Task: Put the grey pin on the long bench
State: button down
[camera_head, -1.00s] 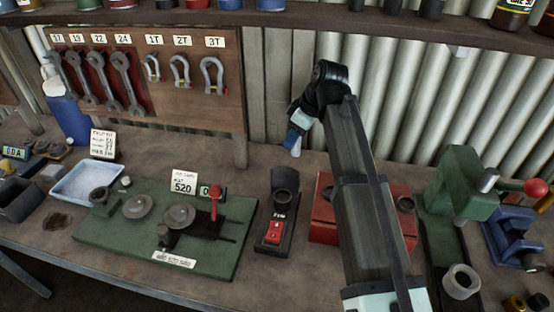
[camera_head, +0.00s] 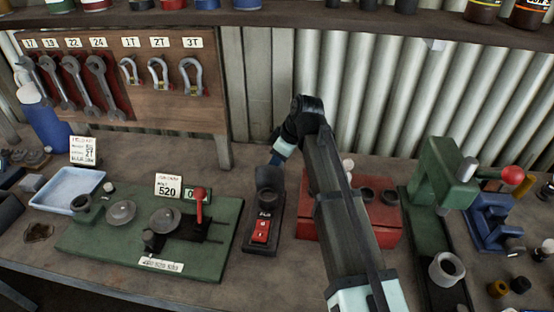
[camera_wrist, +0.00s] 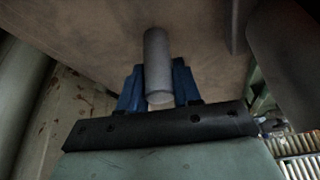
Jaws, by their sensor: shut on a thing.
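The grey pin (camera_wrist: 157,65) is a plain cylinder between the blue fingers of my gripper (camera_wrist: 158,85) in the wrist view. The fingers are shut on it, and it sticks out past their tips. In the head view, my gripper (camera_head: 267,158) is low, just behind the black stand with a red switch (camera_head: 263,228). The pin cannot be made out there. The long bench (camera_head: 140,160) is the brown-grey top running across the picture. I cannot tell whether the pin touches anything.
A green plate with metal discs (camera_head: 90,235) and a pale blue tray (camera_head: 60,203) lie to the left. A red box (camera_head: 350,226) stands right of the black stand, below my arm. A green press (camera_head: 445,185) and a blue vise (camera_head: 490,222) are farther right. Bare bench shows behind the green plate.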

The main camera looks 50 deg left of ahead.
jog(key=shift+f, duration=0.1)
jog(key=c, duration=0.8)
grip_release()
jog(key=v, duration=1.2)
jog(key=shift+a, duration=0.1)
jog(key=shift+s, duration=0.15)
